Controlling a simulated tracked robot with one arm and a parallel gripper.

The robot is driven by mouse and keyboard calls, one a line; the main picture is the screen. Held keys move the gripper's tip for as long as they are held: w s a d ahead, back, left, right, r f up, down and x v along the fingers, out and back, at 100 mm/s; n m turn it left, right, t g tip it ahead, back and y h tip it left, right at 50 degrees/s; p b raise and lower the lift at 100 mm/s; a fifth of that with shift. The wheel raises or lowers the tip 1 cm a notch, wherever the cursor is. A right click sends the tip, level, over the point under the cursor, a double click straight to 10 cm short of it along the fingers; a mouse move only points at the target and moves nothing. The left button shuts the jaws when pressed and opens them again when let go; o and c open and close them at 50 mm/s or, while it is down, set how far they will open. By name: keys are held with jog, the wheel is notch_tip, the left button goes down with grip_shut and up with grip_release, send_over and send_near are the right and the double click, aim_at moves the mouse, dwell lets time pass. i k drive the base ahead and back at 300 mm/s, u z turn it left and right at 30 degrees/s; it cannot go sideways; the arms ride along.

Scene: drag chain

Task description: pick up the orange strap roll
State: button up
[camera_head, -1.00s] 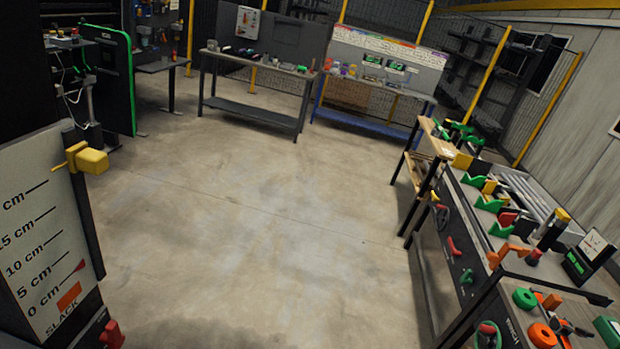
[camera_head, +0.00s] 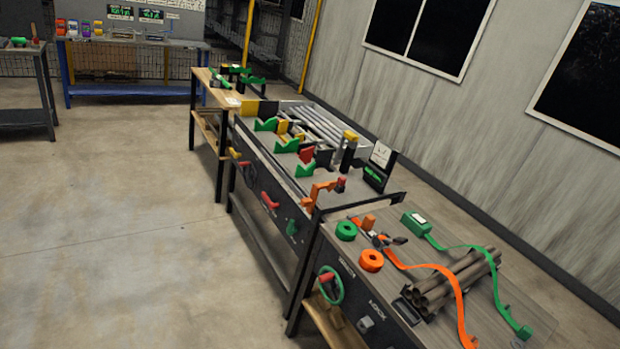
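The orange strap roll (camera_head: 371,260) lies on the near workbench (camera_head: 512,300), close to its left edge. It is a thick ring with a small hole. A green roll (camera_head: 346,230) of like shape lies just behind it. An orange strap (camera_head: 440,268) runs from a dark ratchet-like piece (camera_head: 381,240) to the right of the rolls and over the bench. My gripper is not in view, so whether it is open or shut does not show.
A bundle of brown tubes (camera_head: 452,284) and a green strap (camera_head: 500,298) lie on the near bench. A longer bench (camera_head: 262,165) with green supports stands behind it. A green handwheel (camera_head: 330,285) sticks out at the front. The concrete floor (camera_head: 120,240) at left is clear.

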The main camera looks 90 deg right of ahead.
aim_at(370, 261)
jog(key=z, duration=0.4)
jog(key=i, duration=0.1)
jog(key=z, duration=2.25)
jog(key=k, duration=0.8)
jog(key=z, duration=0.2)
jog(key=i, duration=0.8)
jog(key=u, duration=0.1)
jog(key=k, duration=0.2)
jog(key=u, duration=0.05)
